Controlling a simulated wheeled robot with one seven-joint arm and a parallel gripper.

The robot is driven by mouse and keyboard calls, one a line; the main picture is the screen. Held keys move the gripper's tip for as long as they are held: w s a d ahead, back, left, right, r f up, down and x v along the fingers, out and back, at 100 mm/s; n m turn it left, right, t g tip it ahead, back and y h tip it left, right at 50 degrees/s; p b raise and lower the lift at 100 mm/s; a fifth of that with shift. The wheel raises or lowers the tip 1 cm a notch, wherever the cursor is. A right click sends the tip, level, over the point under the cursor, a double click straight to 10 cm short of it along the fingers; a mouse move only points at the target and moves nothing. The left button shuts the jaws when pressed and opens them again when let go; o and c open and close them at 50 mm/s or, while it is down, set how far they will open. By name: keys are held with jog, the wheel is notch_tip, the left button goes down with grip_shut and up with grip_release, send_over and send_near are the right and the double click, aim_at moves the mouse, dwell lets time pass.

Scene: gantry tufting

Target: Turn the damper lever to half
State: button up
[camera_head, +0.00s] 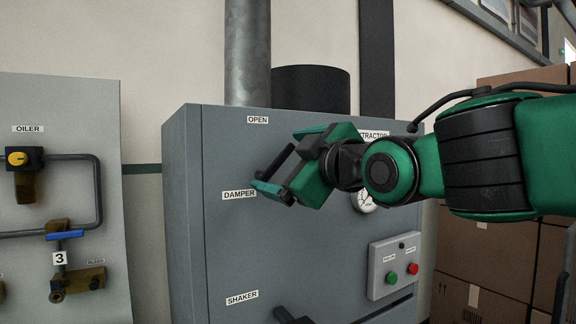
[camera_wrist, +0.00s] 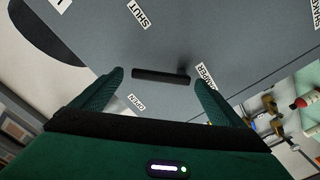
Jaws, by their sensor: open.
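The damper lever (camera_wrist: 160,76) is a dark bar on the grey cabinet face. In the wrist view its right end meets a dark pivot beside the DAMPER label (camera_wrist: 205,76). Its free end points between the SHUT label (camera_wrist: 139,13) and the OPEN label (camera_wrist: 137,103). In the head view the lever (camera_head: 276,162) slants up to the right from near the DAMPER label (camera_head: 239,195). My gripper (camera_head: 282,159) is open in front of it. In the wrist view my fingers (camera_wrist: 160,82) stand beyond the lever's two ends, with gaps; contact is not visible.
The cabinet (camera_head: 184,220) also carries a gauge (camera_head: 363,201), partly hidden by my arm, a button box (camera_head: 395,268) and a dark shaker handle (camera_head: 292,317). An oiler panel (camera_head: 60,195) with pipes stands left. Stacked cartons (camera_head: 475,265) stand right, behind my arm.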

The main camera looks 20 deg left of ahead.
jog(key=v, duration=1)
jog(key=shift+d, duration=0.35)
jog(key=shift+s, duration=0.1)
jog(key=w+d+f+m+h, duration=0.55)
jog(key=d+f, duration=0.35)
jog(key=d, duration=0.3)
jog(key=w+d+f+m+h, duration=0.4)
jog(key=w+d+f, duration=0.3)
jog(key=d, duration=0.4)
jog(key=s+d+f+m+g+h, duration=0.2)
jog(key=s+d+f+m, duration=0.1)
jog(key=d+f, duration=0.5)
jog(key=s+d+f+m+g+h, duration=0.1)
jog(key=s+d+f+m+h, duration=0.3)
jog(key=d, duration=0.6)
jog(key=s+d+f+m+g, duration=0.4)
jog(key=s+d+f, duration=0.2)
jog(key=s, duration=0.5)
jog(key=s+d+f+m+g+y, duration=0.1)
jog(key=s+d+f+m+g, duration=0.3)
jog(key=s+d+f, duration=0.3)
jog(key=s+f+m, duration=0.1)
jog(key=s, duration=0.3)
